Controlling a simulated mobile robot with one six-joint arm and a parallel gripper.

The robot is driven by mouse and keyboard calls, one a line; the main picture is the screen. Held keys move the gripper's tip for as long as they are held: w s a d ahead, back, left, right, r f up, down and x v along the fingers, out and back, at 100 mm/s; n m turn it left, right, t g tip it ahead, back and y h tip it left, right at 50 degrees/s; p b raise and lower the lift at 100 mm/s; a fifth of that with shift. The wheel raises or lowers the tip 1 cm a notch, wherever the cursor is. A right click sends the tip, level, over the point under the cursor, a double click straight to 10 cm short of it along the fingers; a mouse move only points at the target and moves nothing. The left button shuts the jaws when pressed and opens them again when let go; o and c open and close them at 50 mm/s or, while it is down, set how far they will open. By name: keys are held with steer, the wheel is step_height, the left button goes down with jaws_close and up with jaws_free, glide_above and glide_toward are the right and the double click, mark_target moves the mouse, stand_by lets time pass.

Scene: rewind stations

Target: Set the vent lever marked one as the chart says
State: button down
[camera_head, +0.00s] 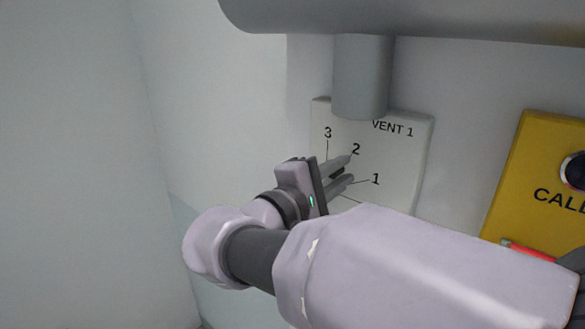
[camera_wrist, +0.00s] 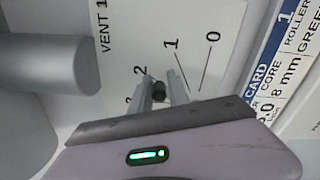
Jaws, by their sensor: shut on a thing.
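The white VENT 1 panel (camera_head: 405,160) is on the wall in the head view, with marks 3, 2 and 1 showing. In the wrist view the panel (camera_wrist: 215,25) also shows 0. My gripper (camera_head: 341,174) reaches the panel near marks 2 and 1. In the wrist view my gripper (camera_wrist: 159,93) has its two grey fingers closed on the dark end of the vent lever (camera_wrist: 158,91), close to the mark 2. The rest of the lever is hidden behind the fingers and gripper body, so its exact setting is unclear.
A grey pipe (camera_head: 362,80) stands out just above the panel, under a thick horizontal one (camera_head: 430,18). A yellow call box (camera_head: 530,150) is to the right. A card (camera_wrist: 280,55) with partly readable print is right of the panel in the wrist view. The left wall area is clear.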

steer(key=shift+w+a+r+n+p, duration=0.25)
steer(key=shift+r+n+p, duration=0.1)
steer(key=shift+n, duration=0.15)
steer(key=shift+f, duration=0.1)
steer(key=c, duration=1.6)
jaws_free()
steer(key=shift+o, duration=1.2)
steer(key=shift+w+a, duration=0.15)
steer(key=v, duration=1.7)
steer(key=shift+s+b, duration=0.25)
steer(key=shift+b, duration=0.2)
